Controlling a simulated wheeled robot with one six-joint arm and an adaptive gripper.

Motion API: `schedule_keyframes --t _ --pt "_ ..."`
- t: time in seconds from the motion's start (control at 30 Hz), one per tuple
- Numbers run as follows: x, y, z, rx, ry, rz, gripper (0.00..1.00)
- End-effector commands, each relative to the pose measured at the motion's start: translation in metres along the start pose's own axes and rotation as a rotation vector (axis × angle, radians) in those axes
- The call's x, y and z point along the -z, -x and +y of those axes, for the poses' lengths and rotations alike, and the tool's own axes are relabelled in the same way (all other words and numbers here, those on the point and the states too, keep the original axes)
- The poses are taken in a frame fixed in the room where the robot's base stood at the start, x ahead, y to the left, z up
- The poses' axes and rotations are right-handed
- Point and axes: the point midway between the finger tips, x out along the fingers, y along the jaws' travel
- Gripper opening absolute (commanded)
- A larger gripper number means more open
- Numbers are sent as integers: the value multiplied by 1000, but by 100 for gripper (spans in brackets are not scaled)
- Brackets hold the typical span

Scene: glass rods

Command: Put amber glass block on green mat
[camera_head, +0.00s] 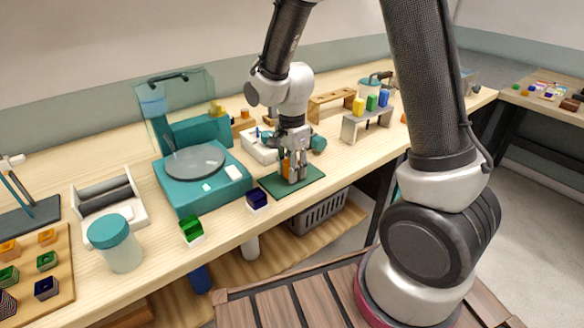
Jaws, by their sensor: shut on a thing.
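My gripper (293,172) points down over the green mat (310,183) at the front edge of the bench. It is shut on the amber glass block (287,168), which shows orange between and behind the fingers. The block is at or just above the mat. I cannot tell whether its underside touches the mat, because the fingers hide part of it.
A dark blue block (257,200) and a green block (191,229) stand left of the mat near the front edge. A teal device with a round plate (195,160) stands behind them. A small rack with coloured vials (368,118) stands to the right.

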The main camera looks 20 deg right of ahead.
Motion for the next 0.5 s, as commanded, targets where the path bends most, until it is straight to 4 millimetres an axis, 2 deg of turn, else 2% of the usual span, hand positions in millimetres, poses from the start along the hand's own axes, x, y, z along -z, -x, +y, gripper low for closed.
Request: schedule_keyframes --t 0.03,0.13,0.5 --pt "0 -1 0 -1 0 0 36" --pt "0 -1 0 -1 0 0 54" --pt "0 3 0 1 0 0 54"
